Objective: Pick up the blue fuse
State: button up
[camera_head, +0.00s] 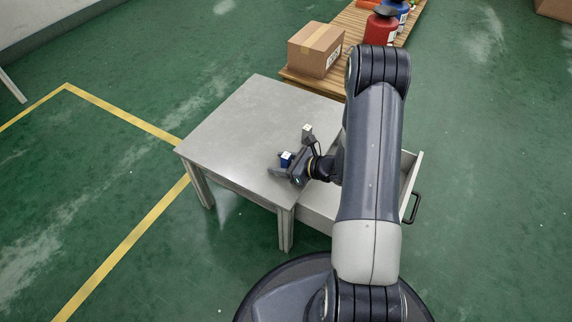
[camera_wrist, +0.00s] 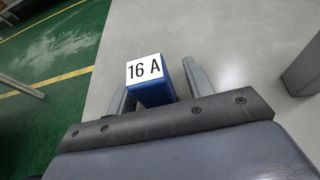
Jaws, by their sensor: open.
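The blue fuse (camera_head: 286,159) stands on the grey table (camera_head: 250,115) near its front edge. In the wrist view the blue fuse (camera_wrist: 153,91) shows a white top marked "16 A". My gripper (camera_head: 281,165) is low at the table top, with its fingers around the fuse. In the wrist view my gripper (camera_wrist: 156,80) is open, with one finger on each side of the fuse.
An open drawer (camera_head: 408,185) with a dark handle sticks out at the table's right side. The left part of the table is clear.

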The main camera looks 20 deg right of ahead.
jog(key=c, duration=1.1)
jog(key=shift+r, duration=0.1)
grip_shut()
